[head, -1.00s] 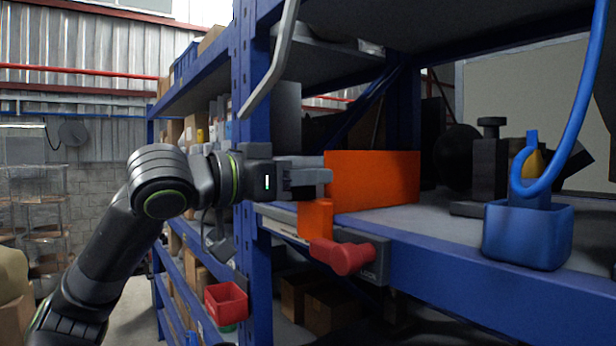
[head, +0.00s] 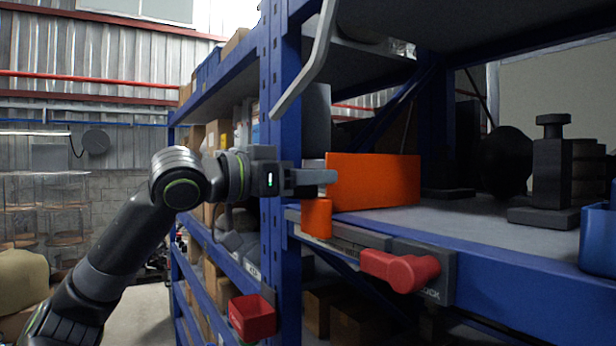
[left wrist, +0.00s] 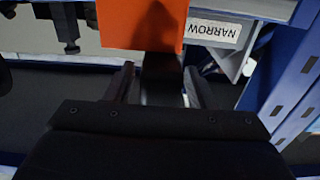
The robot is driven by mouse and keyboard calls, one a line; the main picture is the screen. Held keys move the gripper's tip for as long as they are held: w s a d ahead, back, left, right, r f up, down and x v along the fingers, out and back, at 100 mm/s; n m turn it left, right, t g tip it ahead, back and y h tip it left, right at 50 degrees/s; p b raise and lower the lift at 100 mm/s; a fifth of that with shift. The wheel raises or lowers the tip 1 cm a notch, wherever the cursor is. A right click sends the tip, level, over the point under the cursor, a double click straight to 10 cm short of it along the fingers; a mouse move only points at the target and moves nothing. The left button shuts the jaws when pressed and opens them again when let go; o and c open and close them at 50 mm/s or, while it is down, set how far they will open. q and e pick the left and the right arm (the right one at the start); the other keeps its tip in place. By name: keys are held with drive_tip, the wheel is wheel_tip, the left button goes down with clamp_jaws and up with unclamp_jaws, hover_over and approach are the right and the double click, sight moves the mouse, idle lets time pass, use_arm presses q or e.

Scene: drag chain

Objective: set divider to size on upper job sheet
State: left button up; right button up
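The orange divider (head: 375,181) stands upright on the shelf edge, with an orange upright grip (head: 317,218) at its front left. My left gripper (head: 328,177) is at that grip, in front of the divider's left end. A label reading NARROW (left wrist: 213,31) lies just right of the divider. A red lock handle (head: 400,270) sits on the rail, right of the grip. No job sheet is readable. My right gripper is out of view.
A blue rack post (head: 280,150) stands just left of the divider. A red bin (head: 252,317) hangs low on the rack. A black clamp-like tool (head: 552,175) and a blue bin (head: 598,242) stand on the shelf at right. A grey bar (head: 305,65) slants above my arm.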

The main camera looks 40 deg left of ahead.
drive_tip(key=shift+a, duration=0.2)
use_arm(q)
drive_tip(key=shift+s+a+f+b, duration=0.15)
drive_tip(key=shift+s+a+b, duration=0.15)
drive_tip(key=shift+s+b, duration=0.35)
drive_tip(key=b+v, duration=1.1)
drive_tip(key=v, duration=0.5)
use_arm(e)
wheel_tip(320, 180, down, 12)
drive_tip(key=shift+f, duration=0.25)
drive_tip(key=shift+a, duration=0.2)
